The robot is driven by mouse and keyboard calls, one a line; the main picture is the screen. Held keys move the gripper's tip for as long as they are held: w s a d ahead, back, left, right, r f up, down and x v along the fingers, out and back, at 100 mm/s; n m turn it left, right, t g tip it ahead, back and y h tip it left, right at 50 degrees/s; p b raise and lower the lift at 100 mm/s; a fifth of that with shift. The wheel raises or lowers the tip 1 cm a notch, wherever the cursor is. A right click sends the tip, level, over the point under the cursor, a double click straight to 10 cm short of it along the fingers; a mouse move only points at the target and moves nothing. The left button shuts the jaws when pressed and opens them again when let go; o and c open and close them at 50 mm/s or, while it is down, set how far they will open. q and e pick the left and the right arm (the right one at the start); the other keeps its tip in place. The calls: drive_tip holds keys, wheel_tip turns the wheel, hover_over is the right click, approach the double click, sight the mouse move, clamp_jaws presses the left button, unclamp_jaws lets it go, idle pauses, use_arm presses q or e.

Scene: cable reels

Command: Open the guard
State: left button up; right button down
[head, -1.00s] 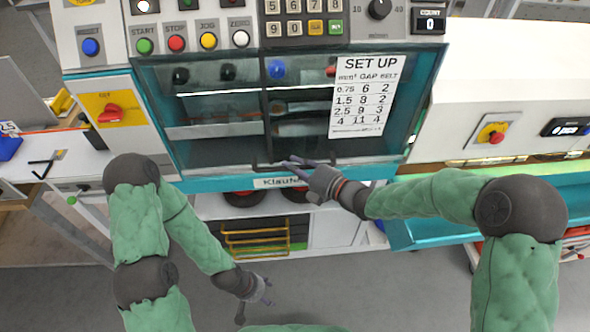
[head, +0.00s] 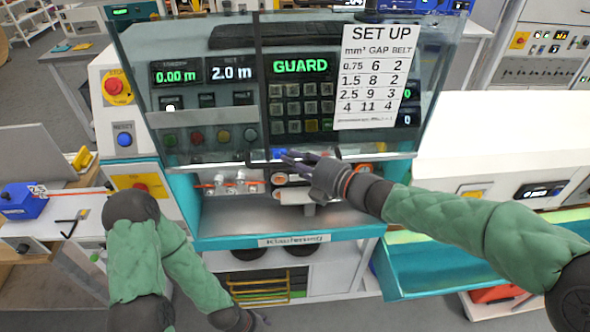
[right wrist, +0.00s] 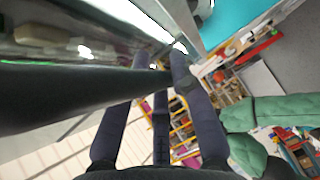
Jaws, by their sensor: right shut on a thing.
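The guard (head: 225,125) is a clear panel with a dark vertical strip and a taped SET UP sheet (head: 372,75). In the head view it is raised in front of the machine's control panel, which shows through it. My right gripper (head: 288,158) is at the guard's lower edge, shut on its dark handle (head: 258,163). In the right wrist view a dark bar (right wrist: 60,97) runs to the fingertips (right wrist: 160,62); the exact contact is partly hidden. My left gripper (head: 260,322) hangs low at the bottom edge, largely cut off; its jaws cannot be made out.
Below the guard, the machine's work bay (head: 290,205) shows rollers and an orange wire. A green GUARD message (head: 300,66) is lit on the display. A laptop and blue box (head: 22,202) stand at left. A white machine cover (head: 520,135) and teal tray are at right.

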drive_tip(key=shift+r+p, duration=0.95)
drive_tip(key=shift+r, duration=1.2)
drive_tip(key=c, duration=1.3)
unclamp_jaws()
drive_tip(key=shift+f, duration=0.1)
drive_tip(key=v, duration=1.2)
